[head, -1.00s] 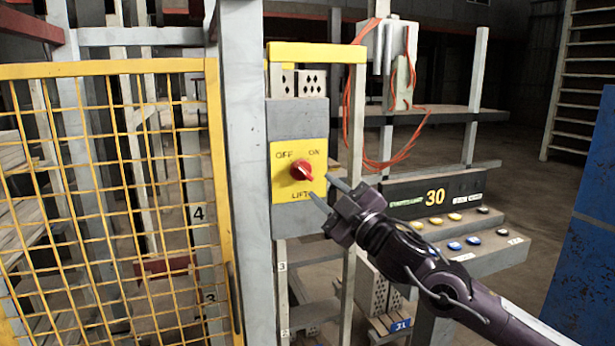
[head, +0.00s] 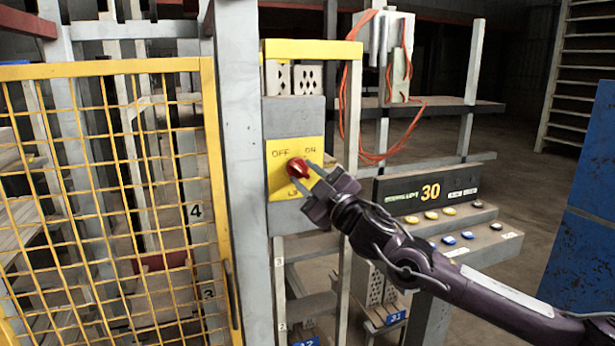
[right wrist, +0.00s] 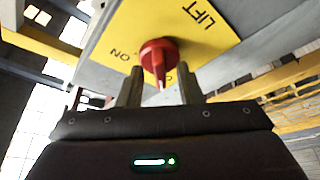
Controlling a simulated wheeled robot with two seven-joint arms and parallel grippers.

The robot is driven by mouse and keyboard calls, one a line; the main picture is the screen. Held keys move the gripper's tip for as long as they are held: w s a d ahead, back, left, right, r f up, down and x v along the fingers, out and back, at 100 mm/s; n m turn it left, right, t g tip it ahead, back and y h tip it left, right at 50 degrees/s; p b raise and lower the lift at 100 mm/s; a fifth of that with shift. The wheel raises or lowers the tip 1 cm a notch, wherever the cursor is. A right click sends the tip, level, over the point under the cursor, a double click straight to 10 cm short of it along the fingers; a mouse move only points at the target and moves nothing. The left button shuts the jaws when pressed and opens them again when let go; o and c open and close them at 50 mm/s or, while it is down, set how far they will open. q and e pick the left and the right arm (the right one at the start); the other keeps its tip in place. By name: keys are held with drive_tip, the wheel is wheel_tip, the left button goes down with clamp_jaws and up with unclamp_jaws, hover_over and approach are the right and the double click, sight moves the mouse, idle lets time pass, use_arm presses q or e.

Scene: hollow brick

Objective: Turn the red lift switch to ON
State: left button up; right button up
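The red lift switch (head: 298,168) is a round knob with a raised handle on a yellow plate (head: 284,150). The plate reads OFF at upper left, ON at upper right and LIFT below, now partly covered. The handle slants from upper left to lower right in the head view. My right gripper (head: 305,177) is open at the switch, its fingers pointing at the plate. In the right wrist view the red knob (right wrist: 159,54) shows between the two fingers, with gaps on both sides. The handle's end lies near a partly hidden letter. My left gripper is not in view.
A yellow mesh gate (head: 108,200) stands left of the grey post (head: 246,200). An orange cable (head: 345,110) hangs right of the switch box. A console (head: 465,235) with several buttons and a display reading 30 stands at right. A blue panel (head: 590,220) is far right.

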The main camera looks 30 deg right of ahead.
clamp_jaws()
drive_tip(key=shift+m, duration=0.3)
drive_tip(key=m+h, duration=0.1)
drive_tip(key=m, duration=0.1)
drive_tip(key=m+h+b, duration=0.1)
drive_tip(key=m, duration=0.1)
drive_tip(key=shift+a+f+m+t, duration=0.15)
drive_tip(key=shift+m+t, duration=0.15)
drive_tip(key=shift+t, duration=0.1)
drive_tip(key=m+h, duration=0.2)
drive_tip(key=m, duration=0.1)
drive_tip(key=m+h, duration=0.1)
drive_tip(key=m, duration=0.2)
drive_tip(key=shift+w+a+m+h, duration=0.1)
drive_tip(key=shift+a+m+h, duration=0.1)
drive_tip(key=shift+m+h, duration=0.2)
drive_tip(key=m+g+h, duration=0.1)
drive_tip(key=m+h, duration=0.1)
drive_tip(key=m, duration=0.2)
drive_tip(key=m+g+h+p, duration=0.1)
drive_tip(key=m, duration=0.3)
drive_tip(key=m+g+h, duration=0.1)
drive_tip(key=m+h, duration=0.1)
drive_tip(key=m, duration=0.3)
drive_tip(key=shift+w+a+h, duration=0.1)
drive_tip(key=shift+a+h, duration=0.2)
drive_tip(key=shift+m+g, duration=0.3)
drive_tip(key=shift+g, duration=0.1)
